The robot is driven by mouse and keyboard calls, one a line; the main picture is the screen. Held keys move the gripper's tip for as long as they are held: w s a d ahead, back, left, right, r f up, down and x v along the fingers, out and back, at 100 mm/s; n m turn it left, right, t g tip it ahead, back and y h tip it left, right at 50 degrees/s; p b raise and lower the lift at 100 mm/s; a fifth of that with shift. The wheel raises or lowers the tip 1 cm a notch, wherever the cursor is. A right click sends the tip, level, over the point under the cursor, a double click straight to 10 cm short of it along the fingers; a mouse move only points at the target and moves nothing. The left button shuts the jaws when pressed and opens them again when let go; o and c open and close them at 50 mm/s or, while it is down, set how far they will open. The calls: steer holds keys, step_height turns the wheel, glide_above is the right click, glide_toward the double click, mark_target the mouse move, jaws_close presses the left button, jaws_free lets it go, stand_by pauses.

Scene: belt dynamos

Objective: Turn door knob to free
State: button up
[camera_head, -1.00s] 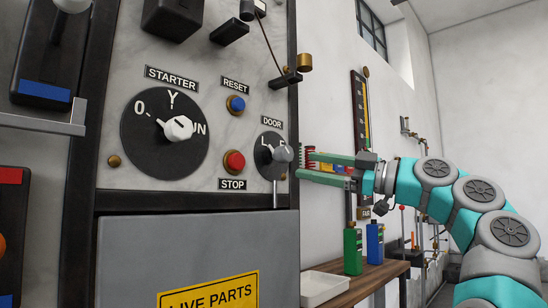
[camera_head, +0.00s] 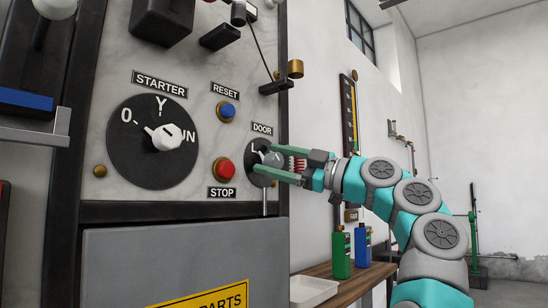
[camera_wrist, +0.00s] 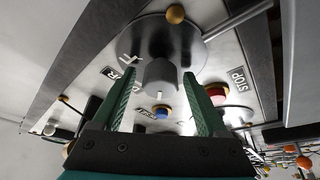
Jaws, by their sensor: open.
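The door knob (camera_head: 270,160) is a grey knob on a black round dial below the DOOR label (camera_head: 262,128), at the right edge of the marble panel. An L shows on the dial; its other marking is hidden behind my gripper. My gripper (camera_head: 259,159) is open, its two green fingers reaching in from the right, one above and one below the knob. In the wrist view the knob (camera_wrist: 161,78) stands between the open fingers, with gaps visible on both sides. A short white mark is on it. I cannot tell which marking it points at.
The red STOP button (camera_head: 224,168) and blue RESET button (camera_head: 226,111) are close left of the dial. The large STARTER switch (camera_head: 166,137) is further left. A thin metal rod hangs below the dial. A wooden bench (camera_head: 345,284) with green and blue bottles stands right.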

steer(key=shift+c, duration=0.3)
jaws_close()
stand_by(0.4)
